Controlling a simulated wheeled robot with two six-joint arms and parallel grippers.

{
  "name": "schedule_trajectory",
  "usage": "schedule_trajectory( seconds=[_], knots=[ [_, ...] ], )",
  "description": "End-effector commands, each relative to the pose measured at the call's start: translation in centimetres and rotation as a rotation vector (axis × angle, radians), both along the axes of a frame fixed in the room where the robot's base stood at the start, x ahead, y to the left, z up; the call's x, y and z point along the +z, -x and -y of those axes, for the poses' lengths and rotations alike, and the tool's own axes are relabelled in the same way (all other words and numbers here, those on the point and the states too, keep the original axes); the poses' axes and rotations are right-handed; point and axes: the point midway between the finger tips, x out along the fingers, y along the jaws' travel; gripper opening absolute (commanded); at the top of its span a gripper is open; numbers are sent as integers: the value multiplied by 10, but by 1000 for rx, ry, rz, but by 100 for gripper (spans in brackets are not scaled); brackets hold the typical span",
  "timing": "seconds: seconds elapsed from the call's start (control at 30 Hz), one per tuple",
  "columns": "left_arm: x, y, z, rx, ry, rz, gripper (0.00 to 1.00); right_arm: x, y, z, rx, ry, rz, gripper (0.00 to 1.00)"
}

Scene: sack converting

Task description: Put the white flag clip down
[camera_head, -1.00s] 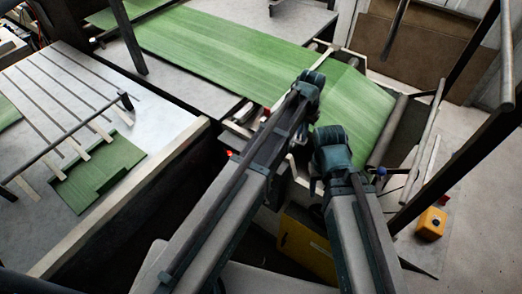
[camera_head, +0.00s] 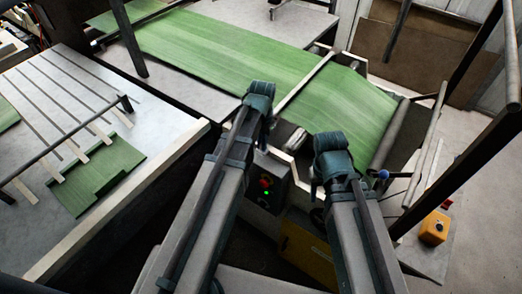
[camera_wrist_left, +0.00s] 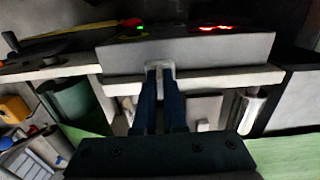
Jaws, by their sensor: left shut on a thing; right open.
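In the left wrist view the two dark fingers of my left gripper (camera_wrist_left: 160,76) are shut on a small white piece, which looks like the white flag clip (camera_wrist_left: 160,66). The clip is at the fingertips, in front of a pale grey panel edge; I cannot tell whether it touches it. In the head view my left arm's end (camera_head: 258,97) is over the near edge of the machine, and its fingers and the clip are hidden. My right gripper (camera_head: 331,160) is to its right; its jaw tips are not clear.
A green sheet (camera_head: 240,57) runs across the machine to a dark roller (camera_head: 390,135). A control box (camera_head: 268,182) with a red button and green light is between my arms. A table (camera_head: 172,140) with a green cut piece (camera_head: 97,177) is at left. A yellow box (camera_head: 434,228) is at right.

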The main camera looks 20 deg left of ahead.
Motion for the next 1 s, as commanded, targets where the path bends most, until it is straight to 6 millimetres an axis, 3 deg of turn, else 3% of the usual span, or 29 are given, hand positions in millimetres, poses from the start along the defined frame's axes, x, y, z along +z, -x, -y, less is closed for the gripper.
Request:
schedule_trajectory(
  seconds=[0.27, 0.73, 0.77, 0.9, 1.0],
  knots=[
    [-36, 2, -3, 0, 0, 0, 0, -37, 0, 0, -1, 0, 0, 50],
    [-40, 2, -3, 0, 0, 0, 0, -41, 0, 0, -1, 0, 0, 50],
    [-39, 2, -3, 0, 0, 0, 14, -39, 0, 0, -1, 0, 0, 50],
    [-38, 2, -3, 0, 0, 0, 38, -38, 0, 0, -1, 0, 0, 50],
    [-38, 2, -3, 0, 0, 0, 38, -38, 0, 0, -1, 0, 0, 50]
  ],
)
